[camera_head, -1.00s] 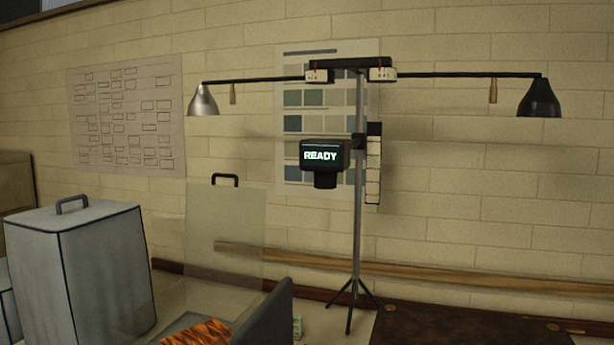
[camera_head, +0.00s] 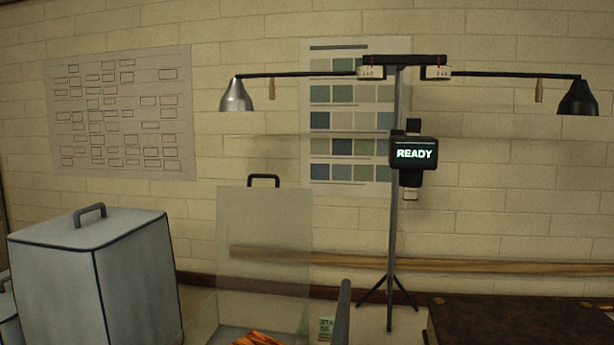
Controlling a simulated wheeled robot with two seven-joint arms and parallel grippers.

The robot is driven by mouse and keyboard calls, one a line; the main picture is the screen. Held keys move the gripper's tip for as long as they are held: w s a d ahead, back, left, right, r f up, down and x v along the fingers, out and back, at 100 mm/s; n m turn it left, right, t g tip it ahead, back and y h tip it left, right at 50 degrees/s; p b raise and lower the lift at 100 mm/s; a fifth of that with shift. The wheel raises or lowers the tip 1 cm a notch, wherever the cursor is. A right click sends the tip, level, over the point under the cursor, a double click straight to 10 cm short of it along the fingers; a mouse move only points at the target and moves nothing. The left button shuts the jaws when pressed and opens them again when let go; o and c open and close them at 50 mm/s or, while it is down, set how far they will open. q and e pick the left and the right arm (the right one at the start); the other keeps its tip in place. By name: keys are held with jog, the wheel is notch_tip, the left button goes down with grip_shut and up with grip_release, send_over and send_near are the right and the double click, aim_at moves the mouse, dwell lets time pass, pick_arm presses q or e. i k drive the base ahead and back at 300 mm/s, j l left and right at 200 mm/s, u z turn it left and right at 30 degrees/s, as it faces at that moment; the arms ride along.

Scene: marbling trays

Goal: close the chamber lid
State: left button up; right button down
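The chamber lid (camera_head: 265,235) is a clear, faintly tinted panel with a black handle (camera_head: 263,180) on its top edge. It stands upright, open, in front of the brick wall. At its foot, a patterned orange piece (camera_head: 258,340) shows at the bottom edge of the picture. The chamber body is mostly cut off below the frame. Neither of my grippers is in view.
A grey lidded box (camera_head: 95,275) stands at the left. A lamp stand (camera_head: 392,270) with a READY display (camera_head: 414,154) stands right of the lid. A dark upright panel (camera_head: 343,312) rises at the bottom centre. A dark brown surface (camera_head: 520,320) lies lower right.

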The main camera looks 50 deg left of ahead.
aim_at(276, 178)
jog(key=k+j+z, duration=0.35)
jog(key=k+j, duration=1.25)
jog(key=k, duration=0.15)
